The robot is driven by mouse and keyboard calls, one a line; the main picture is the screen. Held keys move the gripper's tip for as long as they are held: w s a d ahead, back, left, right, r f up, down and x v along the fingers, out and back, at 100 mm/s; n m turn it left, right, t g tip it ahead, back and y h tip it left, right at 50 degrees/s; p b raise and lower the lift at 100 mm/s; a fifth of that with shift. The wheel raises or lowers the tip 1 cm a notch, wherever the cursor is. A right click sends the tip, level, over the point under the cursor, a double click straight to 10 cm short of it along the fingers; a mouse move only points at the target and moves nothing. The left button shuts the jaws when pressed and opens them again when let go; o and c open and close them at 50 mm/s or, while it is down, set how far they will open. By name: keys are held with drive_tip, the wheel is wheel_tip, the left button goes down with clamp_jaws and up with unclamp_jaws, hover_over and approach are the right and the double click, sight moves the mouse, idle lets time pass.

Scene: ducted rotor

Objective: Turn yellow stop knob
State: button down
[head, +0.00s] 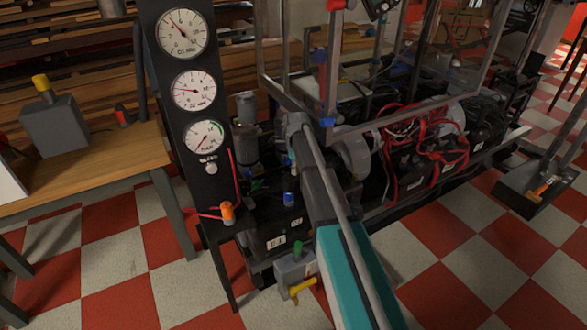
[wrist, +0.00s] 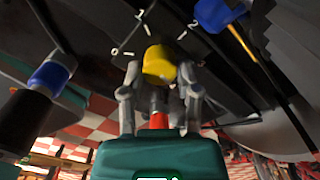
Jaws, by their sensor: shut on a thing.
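The yellow knob (wrist: 160,63) is in the upper middle of the wrist view, against a dark panel with white dial marks and numbers around it. My gripper (wrist: 160,82) is shut on the knob, one grey finger on each side. A red part (wrist: 158,120) shows just below the knob, between the fingers. In the head view my arm reaches up the middle toward the machine, and I cannot make out my fingertips or the held knob there.
A black panel with three gauges (head: 195,90) stands left of my arm. A blue knob (wrist: 213,14) is close at right in the wrist view. A grey box (head: 55,127) with a yellow top sits on the wooden table (head: 125,155). A yellow handle (head: 302,287) is low beside my arm.

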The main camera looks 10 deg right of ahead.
drive_tip(key=shift+s+a+m, duration=0.1)
drive_tip(key=shift+a+m, duration=0.05)
drive_tip(key=shift+m, duration=0.65)
drive_tip(key=shift+s+a+m, duration=0.1)
drive_tip(key=shift+a+m, duration=0.05)
drive_tip(key=shift+m, duration=0.65)
drive_tip(key=shift+c, duration=1.7)
unclamp_jaws()
drive_tip(key=shift+w, duration=0.1)
drive_tip(key=shift+d, duration=0.1)
